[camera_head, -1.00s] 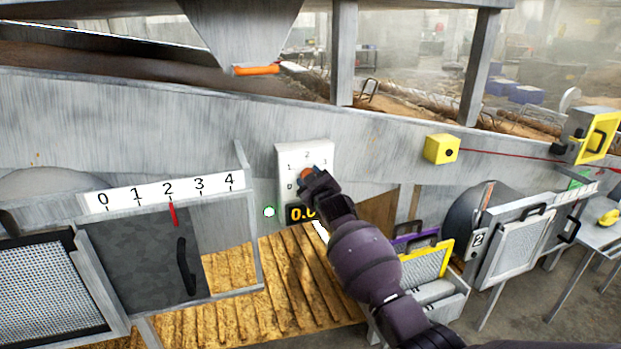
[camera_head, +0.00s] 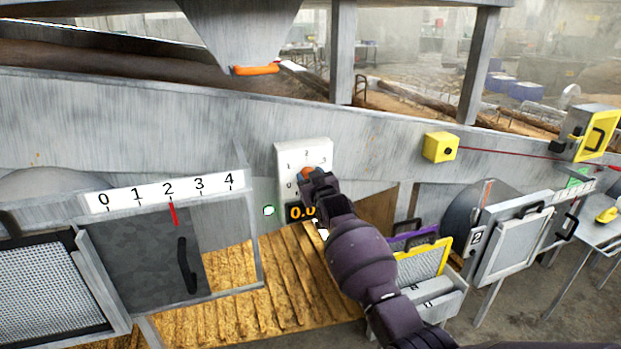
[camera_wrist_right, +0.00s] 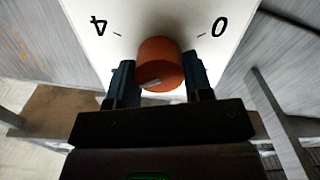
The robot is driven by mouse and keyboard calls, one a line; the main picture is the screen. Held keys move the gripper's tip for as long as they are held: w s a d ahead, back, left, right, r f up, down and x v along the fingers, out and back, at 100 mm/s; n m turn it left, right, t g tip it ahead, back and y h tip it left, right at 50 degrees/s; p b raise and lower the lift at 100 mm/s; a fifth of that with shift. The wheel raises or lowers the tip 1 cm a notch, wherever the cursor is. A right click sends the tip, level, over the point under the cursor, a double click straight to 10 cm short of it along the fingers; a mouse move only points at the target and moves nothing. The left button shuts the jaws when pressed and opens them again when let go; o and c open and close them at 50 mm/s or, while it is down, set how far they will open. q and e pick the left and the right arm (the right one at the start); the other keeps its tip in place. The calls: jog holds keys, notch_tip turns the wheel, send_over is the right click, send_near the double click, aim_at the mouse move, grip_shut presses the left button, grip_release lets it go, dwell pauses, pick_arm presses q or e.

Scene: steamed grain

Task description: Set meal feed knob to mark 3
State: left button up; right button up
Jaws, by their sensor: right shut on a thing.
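The orange meal feed knob (camera_head: 306,173) sits on a white dial panel (camera_head: 317,150) with numbers around it. In the right wrist view the knob (camera_wrist_right: 160,66) is between the two dark fingers of my right gripper (camera_wrist_right: 161,84), which is shut on it. A pale pointer mark shows on the knob's near side; which number it points at I cannot tell. The marks 4 and 0 show on the panel (camera_wrist_right: 158,18) in that view. A display (camera_head: 300,212) under the knob starts "0.0" and is partly covered by my gripper. My left gripper is not in view.
A gate with a 0 to 4 scale (camera_head: 122,197) and a red pointer (camera_head: 173,214) at 2 stands left of the panel. A yellow box (camera_head: 441,147) with a black button is to the right. A yellow-framed screen (camera_head: 428,263) stands below right.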

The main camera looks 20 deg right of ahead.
jog(key=shift+f, duration=0.1)
jog(key=o, duration=0.9)
jog(key=s, duration=1)
jog(key=shift+s+d+b, duration=0.2)
jog(key=shift+s+b, duration=0.2)
jog(key=shift+b, duration=0.05)
jog(key=s+d+f+g, duration=0.1)
jog(key=s+f+g, duration=0.1)
jog(key=s+f, duration=0.7)
jog(key=s+d+f+m+g+b, duration=0.1)
jog(key=s+f+g, duration=0.1)
jog(key=s+f, duration=0.8)
jog(key=s+d+f+g, duration=0.2)
jog(key=s+f, duration=0.8)
jog(key=s, duration=0.8)
jog(key=shift+s+m+h, duration=0.25)
jog(key=shift+m+h, duration=0.05)
jog(key=shift+h, duration=0.1)
